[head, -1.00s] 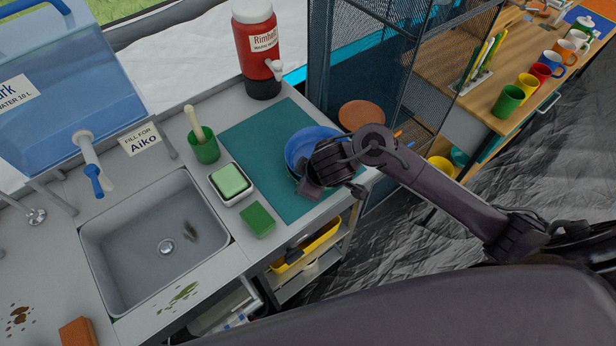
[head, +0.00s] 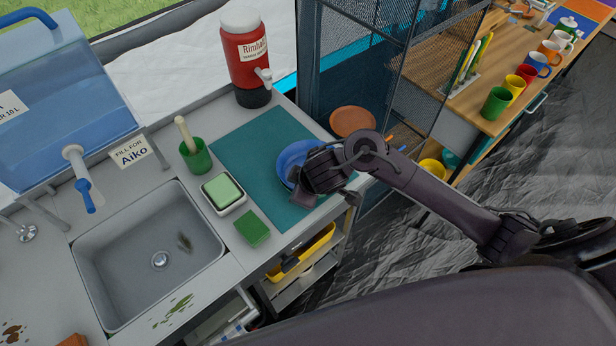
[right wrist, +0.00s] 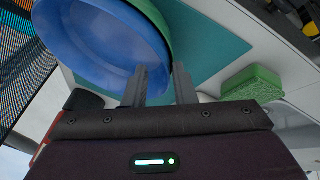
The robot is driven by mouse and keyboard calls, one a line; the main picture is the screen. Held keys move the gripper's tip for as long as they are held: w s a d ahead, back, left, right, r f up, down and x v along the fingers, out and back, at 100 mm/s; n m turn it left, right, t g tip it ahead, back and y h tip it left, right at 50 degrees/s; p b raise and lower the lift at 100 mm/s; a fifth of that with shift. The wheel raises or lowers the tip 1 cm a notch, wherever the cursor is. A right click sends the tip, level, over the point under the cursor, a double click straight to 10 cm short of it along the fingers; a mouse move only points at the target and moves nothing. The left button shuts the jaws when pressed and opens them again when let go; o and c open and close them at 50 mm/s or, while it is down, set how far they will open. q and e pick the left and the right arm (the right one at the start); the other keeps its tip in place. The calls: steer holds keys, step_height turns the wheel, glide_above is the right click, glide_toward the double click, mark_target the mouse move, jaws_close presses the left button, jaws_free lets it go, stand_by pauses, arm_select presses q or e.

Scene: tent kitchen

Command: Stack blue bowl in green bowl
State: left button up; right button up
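The blue bowl (head: 291,154) sits at the right part of the teal mat, partly covered by my right gripper. In the right wrist view the blue bowl (right wrist: 95,45) lies inside or over the green bowl (right wrist: 153,14), whose rim shows along its right edge. How deeply it is seated cannot be told. The green bowl is mostly hidden in the head view. My right gripper (right wrist: 161,82) has its two fingers apart, at the near rim of the bowls, one finger over the blue bowl and one on its outer side. My left gripper is in neither view.
The teal mat (head: 240,145) lies on the counter. A green sponge (head: 253,228), a soap dish (head: 223,192), a green cup with a brush (head: 196,155) and the sink (head: 150,255) are to the left. A red dispenser (head: 246,60) stands behind. A mesh cabinet (head: 350,60) borders the right.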

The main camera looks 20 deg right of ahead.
steer(key=p+v, duration=0.6)
steer(key=v, duration=0.5)
steer(key=shift+s+r, duration=0.15)
steer(key=shift+r, duration=0.2)
